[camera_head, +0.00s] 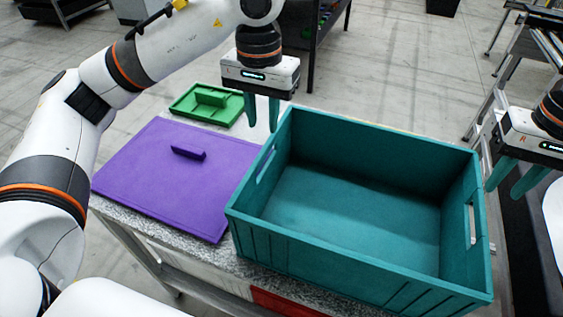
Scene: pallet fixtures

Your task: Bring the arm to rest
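My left arm (165,50) comes in from the left and reaches across the back of the table. My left gripper (261,110) points down near the far left corner of the teal crate (360,265); its two green fingers are apart with nothing between them. My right gripper (511,182) is at the right edge of the view, beside the crate's right wall; its two fingers are apart and empty. Most of my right arm is out of view. The teal crate is open and empty.
A purple lid (200,205) with a small handle lies flat left of the crate. A green tray or lid (213,108) with a raised handle lies behind it. The speckled tabletop (215,258) shows in front. A metal frame (482,125) stands at the right.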

